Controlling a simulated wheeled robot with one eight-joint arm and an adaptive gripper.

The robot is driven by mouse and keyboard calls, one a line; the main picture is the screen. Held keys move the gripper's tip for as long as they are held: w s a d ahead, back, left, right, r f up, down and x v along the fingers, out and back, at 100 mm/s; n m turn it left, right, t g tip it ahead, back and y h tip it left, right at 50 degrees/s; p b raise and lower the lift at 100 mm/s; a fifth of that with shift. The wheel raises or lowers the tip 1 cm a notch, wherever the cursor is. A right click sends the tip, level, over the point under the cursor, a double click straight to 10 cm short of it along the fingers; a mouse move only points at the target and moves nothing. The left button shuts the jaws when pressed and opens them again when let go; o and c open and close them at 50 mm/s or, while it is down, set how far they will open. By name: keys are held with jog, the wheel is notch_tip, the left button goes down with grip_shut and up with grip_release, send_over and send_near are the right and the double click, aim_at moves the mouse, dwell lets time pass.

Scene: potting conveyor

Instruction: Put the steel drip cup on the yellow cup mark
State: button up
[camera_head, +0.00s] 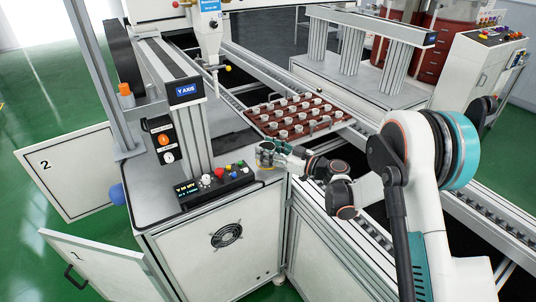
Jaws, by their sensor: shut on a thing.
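My gripper (273,152) is at the front right corner of the grey cabinet top, at the end of my arm reaching in from the right. It is shut on the steel drip cup (264,158), a small grey cup at its left side. The cup looks upright, at or just above the cabinet top; I cannot tell if it touches. A little yellow shows around the cup, which may be the yellow cup mark, but it is too small and covered to make out.
A black control panel (216,184) with coloured buttons stands close left of the cup. A dark red tray (277,127) of several small pots lies on the conveyor behind. The Y-axis post (193,135) rises at left, with a dispensing head (211,50) above the conveyor. Bare cabinet top (155,205) lies at left.

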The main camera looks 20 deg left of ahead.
jog(key=shift+f, duration=0.35)
jog(key=shift+f, duration=0.2)
jog(key=o, duration=1.1)
jog(key=shift+c, duration=0.2)
jog(key=shift+r, duration=0.1)
jog(key=shift+r, duration=0.2)
jog(key=p+v, duration=0.3)
jog(key=v, duration=0.9)
